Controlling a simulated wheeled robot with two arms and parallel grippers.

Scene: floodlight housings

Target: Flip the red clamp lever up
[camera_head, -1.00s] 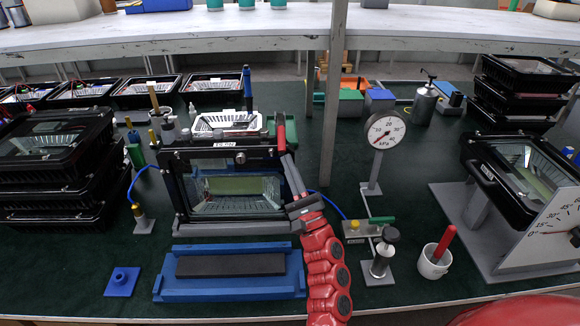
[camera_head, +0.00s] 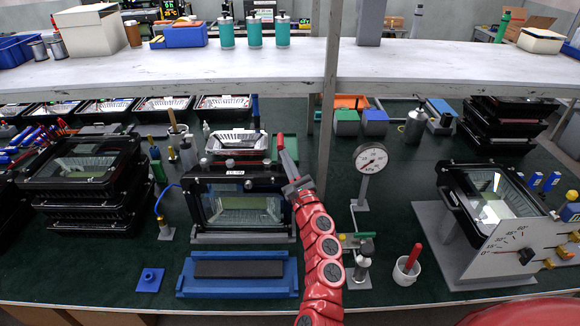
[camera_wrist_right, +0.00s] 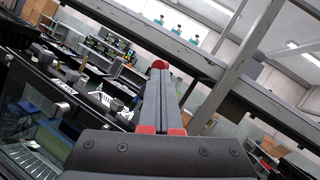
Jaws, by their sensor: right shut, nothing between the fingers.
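The red clamp lever (camera_head: 281,142) shows at the upper right corner of the black clamp frame (camera_head: 188,205), which holds a floodlight housing with a glass front (camera_head: 240,208). Its visible part points upward; its lower part is hidden by my fingers. My right gripper (camera_head: 286,160) is shut and empty, with its tips close to the lever. In the right wrist view the shut fingers (camera_wrist_right: 159,85) point at a red rounded end (camera_wrist_right: 160,65) just past their tips. Whether they touch cannot be told. My left gripper is not in view.
A blue cradle (camera_head: 238,284) lies in front of the frame. To the right stand a pressure gauge (camera_head: 371,158), a white cup with a red tool (camera_head: 405,271) and a tilted housing on a grey stand (camera_head: 455,270). Stacked housings (camera_head: 85,180) stand left. A shelf (camera_head: 200,68) crosses behind.

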